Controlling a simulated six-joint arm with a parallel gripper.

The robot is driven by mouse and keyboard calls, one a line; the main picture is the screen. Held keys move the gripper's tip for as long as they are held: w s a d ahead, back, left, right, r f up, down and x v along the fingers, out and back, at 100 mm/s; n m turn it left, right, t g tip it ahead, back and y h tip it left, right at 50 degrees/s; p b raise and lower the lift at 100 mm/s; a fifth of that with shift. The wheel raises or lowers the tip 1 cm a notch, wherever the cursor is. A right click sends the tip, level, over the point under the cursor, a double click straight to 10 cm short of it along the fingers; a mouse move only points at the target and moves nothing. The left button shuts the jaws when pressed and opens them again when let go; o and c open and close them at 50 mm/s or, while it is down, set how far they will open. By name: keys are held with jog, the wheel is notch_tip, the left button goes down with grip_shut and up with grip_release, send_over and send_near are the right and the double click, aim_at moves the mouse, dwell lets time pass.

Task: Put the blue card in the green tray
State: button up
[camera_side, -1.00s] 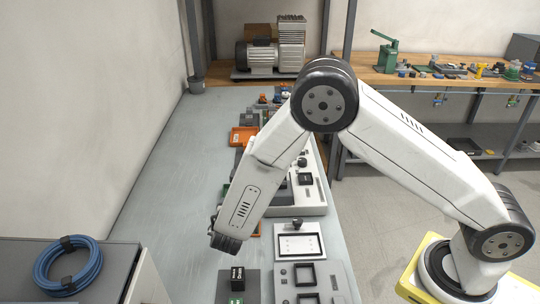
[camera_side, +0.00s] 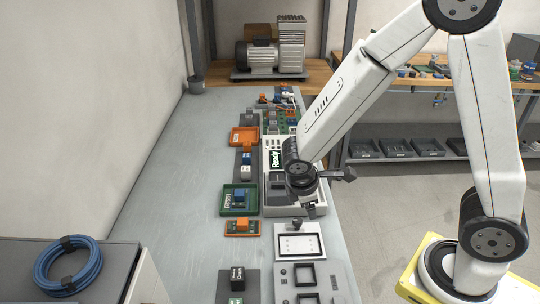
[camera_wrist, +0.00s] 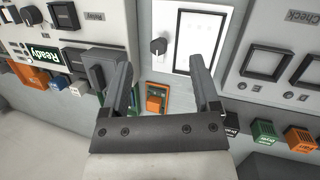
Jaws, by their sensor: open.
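The green tray (camera_side: 226,210) lies on the bench left of the white console in the side view. The blue card (camera_side: 240,197), a small board with a blue block on it, sits inside the tray's walls. My gripper (camera_side: 345,174) is over the console's right side, well to the right of the tray and apart from it. In the wrist view my gripper (camera_wrist: 161,68) has its two fingers wide apart with nothing held between them.
An orange card (camera_side: 242,226) lies just in front of the green tray; an orange tray (camera_side: 243,136) is farther back. A console with a "Ready" screen (camera_side: 275,158) stands beside the trays. The bench left of them is clear. A blue hose coil (camera_side: 67,267) lies front left.

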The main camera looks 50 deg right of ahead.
jog(key=s+r+m+t+y, duration=0.2)
jog(key=s+r+m+y, duration=0.2)
jog(key=m, duration=0.6)
jog(key=shift+s, duration=0.3)
jog(key=shift+d+f, duration=0.1)
dwell(0.6)
